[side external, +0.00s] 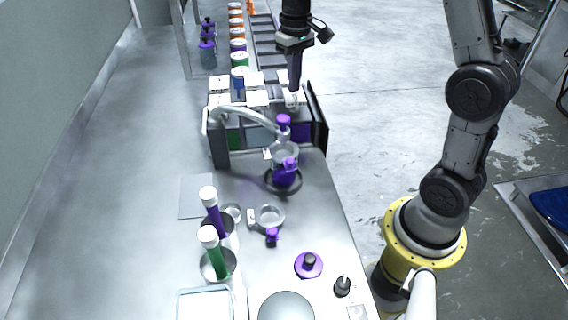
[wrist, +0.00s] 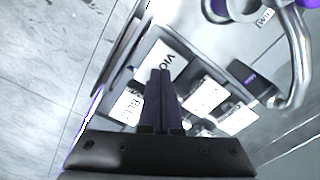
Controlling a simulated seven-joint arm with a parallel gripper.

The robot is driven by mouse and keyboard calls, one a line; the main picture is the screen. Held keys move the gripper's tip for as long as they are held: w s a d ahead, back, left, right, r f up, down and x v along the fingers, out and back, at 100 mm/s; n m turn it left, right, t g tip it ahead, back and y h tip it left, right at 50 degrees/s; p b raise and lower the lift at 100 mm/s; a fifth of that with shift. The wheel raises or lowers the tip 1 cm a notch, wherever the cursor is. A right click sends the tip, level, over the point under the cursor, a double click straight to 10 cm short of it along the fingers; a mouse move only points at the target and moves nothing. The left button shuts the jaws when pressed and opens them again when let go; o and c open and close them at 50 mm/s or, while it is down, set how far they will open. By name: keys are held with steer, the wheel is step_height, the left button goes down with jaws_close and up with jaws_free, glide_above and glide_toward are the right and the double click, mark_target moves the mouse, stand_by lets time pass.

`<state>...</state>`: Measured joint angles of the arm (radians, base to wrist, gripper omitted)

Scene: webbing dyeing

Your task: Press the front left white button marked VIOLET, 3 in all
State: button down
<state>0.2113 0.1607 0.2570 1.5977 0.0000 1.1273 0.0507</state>
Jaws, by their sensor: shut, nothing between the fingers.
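The white button marked VIO..., the rest of its word covered, lies under my fingers in the wrist view (wrist: 176,62). It also shows at the right end of the dispenser top in the side view (side external: 291,101). My gripper (side external: 294,88) points down at this button with its dark fingers shut and empty. The fingertips (wrist: 160,72) overlap the button's face in the wrist view. I cannot tell whether they touch it or hover just above. Other white buttons (side external: 257,98) sit beside it, one lettered BLU... (wrist: 125,105).
A curved metal spout (side external: 245,113) reaches from the dispenser over a clear vessel (side external: 285,155) with purple parts. White-capped purple (side external: 213,212) and green (side external: 215,255) tubes stand nearer the camera. Bottles and orange-topped cans (side external: 236,22) line the back. The bench's left side is clear.

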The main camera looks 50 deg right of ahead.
stand_by(0.4)
steer(key=shift+f, duration=1.25)
steer(key=shift+r, duration=1.25)
steer(key=shift+f, duration=0.15)
steer(key=shift+f, duration=1.15)
steer(key=shift+r, duration=1.6)
